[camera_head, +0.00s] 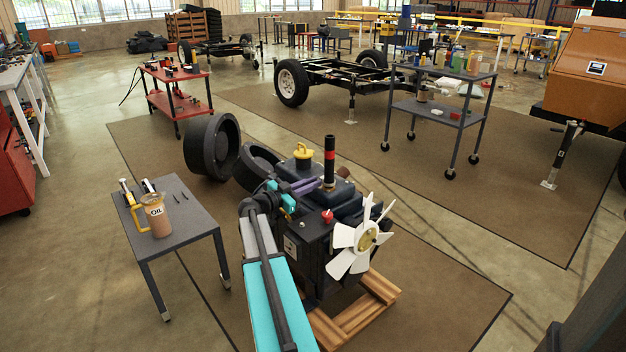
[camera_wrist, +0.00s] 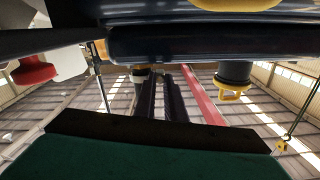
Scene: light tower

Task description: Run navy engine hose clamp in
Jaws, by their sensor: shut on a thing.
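The navy engine (camera_head: 291,246) stands on a wooden pallet, with a white fan (camera_head: 361,247) on its front. A red knob (camera_head: 327,216), a black stack with a red band (camera_head: 329,160) and a yellow cap (camera_head: 303,150) are on its top. My arm comes in from the front, and my gripper (camera_head: 322,184) is low over the engine's top, left of the stack, shut at the hose clamp. The clamp is too small and hidden to make out. In the wrist view the engine's underside-up body (camera_wrist: 200,42) fills the top, with the red knob (camera_wrist: 33,70) and yellow cap (camera_wrist: 232,92).
A small grey table (camera_head: 190,212) with an oil jug (camera_head: 158,217) and hand tools stands left of the engine. Two black tyres (camera_head: 212,146) are behind it. A shelf cart (camera_head: 440,108) stands at the back right. The mat is open to the right.

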